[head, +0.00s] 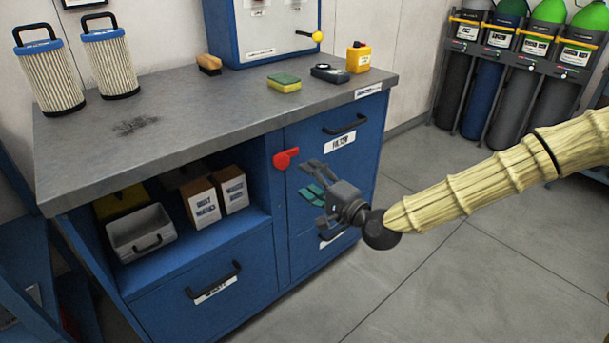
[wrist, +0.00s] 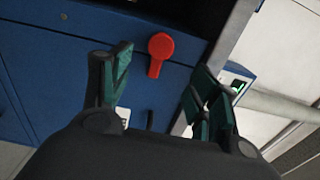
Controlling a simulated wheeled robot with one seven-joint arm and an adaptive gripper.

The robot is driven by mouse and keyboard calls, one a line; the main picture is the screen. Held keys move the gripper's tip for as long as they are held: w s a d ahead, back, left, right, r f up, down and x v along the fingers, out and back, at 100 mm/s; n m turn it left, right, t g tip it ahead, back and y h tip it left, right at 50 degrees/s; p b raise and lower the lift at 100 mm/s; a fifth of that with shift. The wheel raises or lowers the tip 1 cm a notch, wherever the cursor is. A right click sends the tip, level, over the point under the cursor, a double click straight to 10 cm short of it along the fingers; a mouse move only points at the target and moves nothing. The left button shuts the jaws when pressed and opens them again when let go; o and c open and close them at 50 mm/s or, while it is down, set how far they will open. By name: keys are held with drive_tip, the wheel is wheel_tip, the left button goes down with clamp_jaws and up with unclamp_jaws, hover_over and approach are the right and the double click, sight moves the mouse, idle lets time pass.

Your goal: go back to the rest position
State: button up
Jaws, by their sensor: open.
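My gripper (head: 312,184) is open and empty in front of the blue workbench cabinet (head: 300,225). My arm, in a pale ribbed sleeve, reaches in from the right of the head view. A red handle (head: 286,158) on the cabinet front is just left of and above the fingers, apart from them. In the wrist view my gripper (wrist: 160,95) shows two spread fingers with green pads, and the red handle (wrist: 160,52) appears between and beyond them. Nothing is held.
Boxes (head: 203,203) and a grey bin (head: 140,233) sit on the shelf below. Gas cylinders (head: 500,80) stand back right. The floor (head: 440,270) is clear.

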drive_tip(key=shift+s+d, duration=0.1)
drive_tip(key=shift+s, duration=0.05)
drive_tip(key=s+a+f+n+g+h, duration=0.15)
drive_tip(key=s+f, duration=0.25)
drive_tip(key=f, duration=0.4)
drive_tip(key=s+a+f+n+g, duration=0.1)
drive_tip(key=s+f+g, duration=0.2)
drive_tip(key=f, duration=0.4)
drive_tip(key=s+d+f+n+g+h, duration=0.2)
drive_tip(key=s+d+f+g, duration=0.1)
drive_tip(key=s+f, duration=0.7)
drive_tip(key=s+d+f+n+g+h, duration=0.2)
drive_tip(key=s+d+f+g+h, duration=0.1)
drive_tip(key=s+f, duration=0.75)
drive_tip(key=s+d+f+n+g+h+p, duration=0.2)
drive_tip(key=s+d+f+n+g+h, duration=0.2)
drive_tip(key=s+d, duration=0.95)
wheel_tip(320, 180, up, 18)
drive_tip(key=s+a+p, duration=0.1)
drive_tip(key=p, duration=1.6)
drive_tip(key=shift+s+a+f, duration=0.2)
drive_tip(key=shift+s, duration=0.2)
